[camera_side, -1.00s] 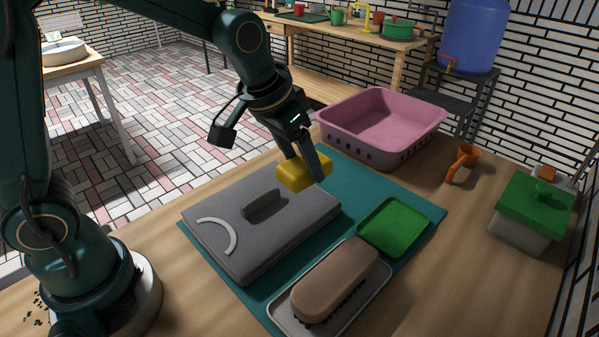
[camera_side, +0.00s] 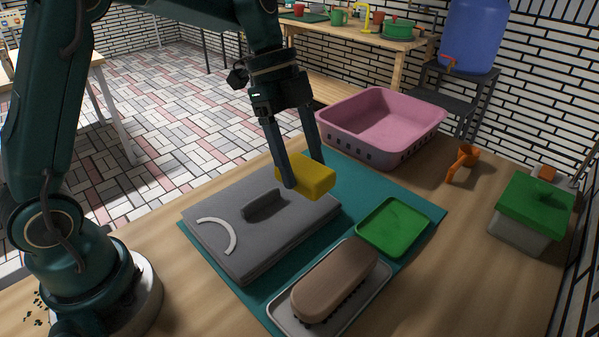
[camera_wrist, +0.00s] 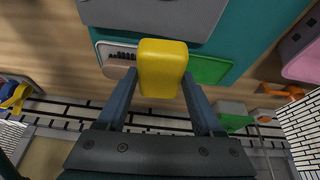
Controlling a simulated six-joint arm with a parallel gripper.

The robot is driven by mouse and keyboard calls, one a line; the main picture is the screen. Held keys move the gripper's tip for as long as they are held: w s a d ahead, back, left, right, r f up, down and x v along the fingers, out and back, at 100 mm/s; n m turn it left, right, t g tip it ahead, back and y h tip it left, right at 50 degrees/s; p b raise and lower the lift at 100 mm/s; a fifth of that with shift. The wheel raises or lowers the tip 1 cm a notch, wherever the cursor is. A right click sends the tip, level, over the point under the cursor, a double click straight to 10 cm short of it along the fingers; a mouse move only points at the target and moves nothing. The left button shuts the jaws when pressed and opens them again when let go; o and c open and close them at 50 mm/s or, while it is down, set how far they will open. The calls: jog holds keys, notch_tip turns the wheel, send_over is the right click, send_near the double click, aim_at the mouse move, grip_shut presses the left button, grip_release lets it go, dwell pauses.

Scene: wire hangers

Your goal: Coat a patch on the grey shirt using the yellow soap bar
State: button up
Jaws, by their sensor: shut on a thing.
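My gripper (camera_side: 299,176) is shut on the yellow soap bar (camera_side: 313,178), with a finger on each side of it. The bar is held in the air above the far right edge of the folded grey shirt (camera_side: 205,252). In the wrist view the soap bar (camera_wrist: 163,62) sits between the two fingers, and part of the grey shirt (camera_wrist: 150,14) shows behind it. The shirt lies flat on a teal mat (camera_side: 352,182). It has a pale curved mark (camera_side: 222,231) on its left part and a dark grey raised strip (camera_side: 264,205) near its middle.
An empty green dish (camera_side: 393,227) lies right of the shirt. A brown brush (camera_side: 335,280) rests in a pale tray (camera_side: 285,316) at the front. A pink basin (camera_side: 383,122), an orange scoop (camera_side: 463,162) and a green-lidded box (camera_side: 533,208) stand farther back and right.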

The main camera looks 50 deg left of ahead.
jog(key=shift+w+a+r+m+g, duration=0.15)
jog(key=shift+w+m+g, duration=0.2)
jog(key=shift+m, duration=0.65)
jog(key=shift+w+a, duration=0.25)
jog(key=shift+w+a+f, duration=0.15)
jog(key=shift+a+f, duration=0.25)
jog(key=shift+f, duration=3.15)
jog(key=shift+s+f, duration=0.2)
jog(key=shift+f, duration=0.7)
jog(key=shift+s, duration=0.35)
jog(key=shift+c, duration=0.7)
jog(key=shift+s, duration=4.8)
jog(key=shift+w, duration=5.4)
jog(key=shift+r, duration=4.1)
